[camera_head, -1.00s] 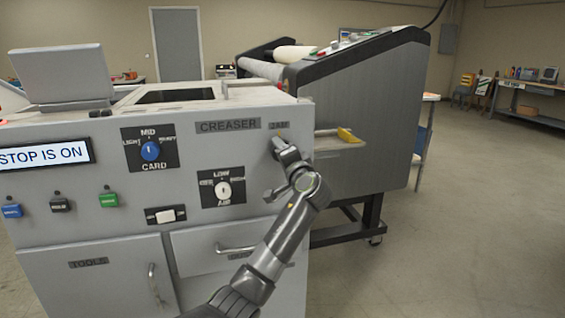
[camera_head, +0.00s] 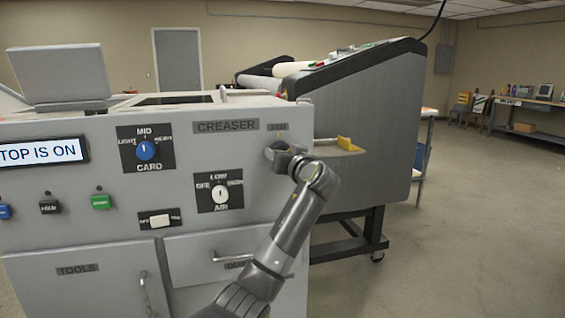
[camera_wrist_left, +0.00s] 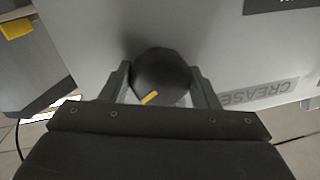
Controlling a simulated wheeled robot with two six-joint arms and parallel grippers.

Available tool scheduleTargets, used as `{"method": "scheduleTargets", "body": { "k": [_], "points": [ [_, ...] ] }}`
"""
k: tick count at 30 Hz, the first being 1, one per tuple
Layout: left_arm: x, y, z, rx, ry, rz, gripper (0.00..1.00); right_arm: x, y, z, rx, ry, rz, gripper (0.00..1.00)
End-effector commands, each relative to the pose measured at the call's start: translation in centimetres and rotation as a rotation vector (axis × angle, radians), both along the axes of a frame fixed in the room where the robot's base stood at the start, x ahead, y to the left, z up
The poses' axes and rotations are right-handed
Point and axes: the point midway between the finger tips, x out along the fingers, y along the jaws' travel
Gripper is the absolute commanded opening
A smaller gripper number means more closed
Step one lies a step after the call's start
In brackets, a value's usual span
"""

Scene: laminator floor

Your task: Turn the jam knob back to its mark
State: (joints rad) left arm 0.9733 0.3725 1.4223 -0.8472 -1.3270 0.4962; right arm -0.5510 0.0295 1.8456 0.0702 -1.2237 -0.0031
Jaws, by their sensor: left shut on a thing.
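The jam knob (camera_wrist_left: 160,72) is a dark round knob with a yellow mark on its rim. It sits on the grey creaser front panel (camera_head: 245,160). In the left wrist view my left gripper (camera_wrist_left: 160,82) has one finger on each side of the knob and is shut on it. In the head view the gripper (camera_head: 279,150) is at the panel's upper right, under a small label (camera_head: 278,127) too blurred to read, and largely covers the knob. The panel mark for the knob cannot be made out. My right gripper is not in view.
The blue card knob (camera_head: 146,150) and white air knob (camera_head: 219,194) are left of my arm. A drawer handle (camera_head: 232,256) is below. A yellow-tipped shelf (camera_head: 336,147) juts out close to the right of the gripper. Open floor (camera_head: 470,230) lies to the right.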

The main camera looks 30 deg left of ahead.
Motion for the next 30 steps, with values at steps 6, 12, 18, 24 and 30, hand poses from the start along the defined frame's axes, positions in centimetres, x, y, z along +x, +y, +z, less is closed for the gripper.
{"method": "scheduleTargets", "body": {
  "k": [6, 12, 18, 24, 30],
  "points": [
    [0.1, 0.0, -0.4, -0.137, -0.153, 0.002, 0.33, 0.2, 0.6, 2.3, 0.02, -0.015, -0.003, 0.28],
    [0.1, -0.1, -0.4, -0.262, -0.298, 0.002, 0.33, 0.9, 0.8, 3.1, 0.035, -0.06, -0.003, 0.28],
    [0.1, -0.1, -0.3, -0.383, -0.441, 0.002, 0.33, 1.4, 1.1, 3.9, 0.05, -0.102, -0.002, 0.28],
    [0.1, -0.1, -0.2, -0.497, -0.574, 0.003, 0.33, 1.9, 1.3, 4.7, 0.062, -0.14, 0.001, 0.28],
    [0.1, -0.1, -0.2, -0.587, -0.679, 0.003, 0.33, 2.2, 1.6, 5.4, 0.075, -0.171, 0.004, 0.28]
  ]
}}
